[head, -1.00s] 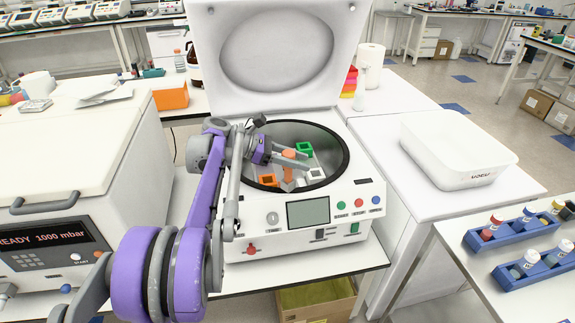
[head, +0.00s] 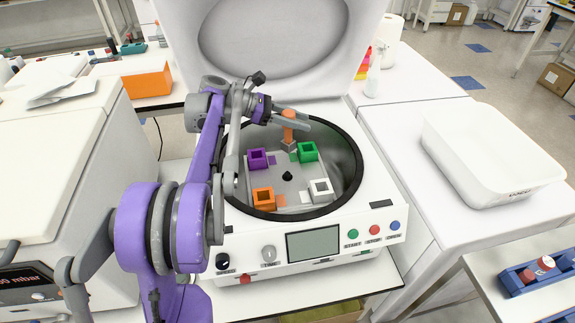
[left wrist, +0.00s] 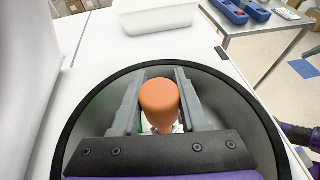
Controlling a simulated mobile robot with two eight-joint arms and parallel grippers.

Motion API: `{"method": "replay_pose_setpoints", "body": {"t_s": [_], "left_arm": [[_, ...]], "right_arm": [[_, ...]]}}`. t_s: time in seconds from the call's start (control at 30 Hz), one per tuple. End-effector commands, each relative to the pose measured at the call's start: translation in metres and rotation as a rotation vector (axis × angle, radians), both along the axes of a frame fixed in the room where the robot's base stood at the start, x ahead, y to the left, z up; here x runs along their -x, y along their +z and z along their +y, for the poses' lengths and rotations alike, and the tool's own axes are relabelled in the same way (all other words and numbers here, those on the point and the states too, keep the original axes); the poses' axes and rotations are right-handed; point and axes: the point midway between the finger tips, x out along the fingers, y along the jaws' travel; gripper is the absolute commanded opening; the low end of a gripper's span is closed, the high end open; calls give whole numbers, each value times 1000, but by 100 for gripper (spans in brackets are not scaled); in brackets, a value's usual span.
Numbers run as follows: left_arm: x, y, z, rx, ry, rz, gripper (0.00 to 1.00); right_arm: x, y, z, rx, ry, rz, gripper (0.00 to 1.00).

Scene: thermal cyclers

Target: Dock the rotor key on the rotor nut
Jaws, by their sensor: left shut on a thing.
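The rotor key has an orange handle (head: 288,128) and a grey lower end (head: 289,146). My left gripper (head: 290,119) is shut on its handle and holds it upright above the rotor. The orange handle top (left wrist: 159,97) also shows between the fingers in the left wrist view. The rotor nut (head: 287,176) is a small black knob in the middle of the grey rotor (head: 268,178). In the head view the key's lower end appears above the nut in the picture, apart from it. The wrist view hides the nut. My right gripper is not in view.
Purple (head: 257,159), green (head: 307,152), orange (head: 263,199) and white (head: 320,189) square holders sit around the nut. The black bowl rim (head: 357,165) encircles them. The centrifuge lid (head: 270,45) stands open behind. A white tub (head: 490,155) stands at right.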

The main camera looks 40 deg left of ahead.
Motion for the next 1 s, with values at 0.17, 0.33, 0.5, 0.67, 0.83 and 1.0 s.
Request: {"method": "replay_pose_setpoints", "body": {"t_s": [0.17,0.33,0.5,0.67,0.83,1.0], "left_arm": [[0,-7,0,0,0,0,0],[0,-39,0,0,0,0,0],[0,-60,0,0,0,0,0],[0,-73,0,0,0,0,0],[0,-97,0,1,-1,0,0],[0,-100,-1,1,0,-1,0]], "right_arm": [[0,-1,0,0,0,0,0],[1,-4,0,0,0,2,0],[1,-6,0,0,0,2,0],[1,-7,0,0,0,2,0],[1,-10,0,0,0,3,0],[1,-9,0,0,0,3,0]]}}
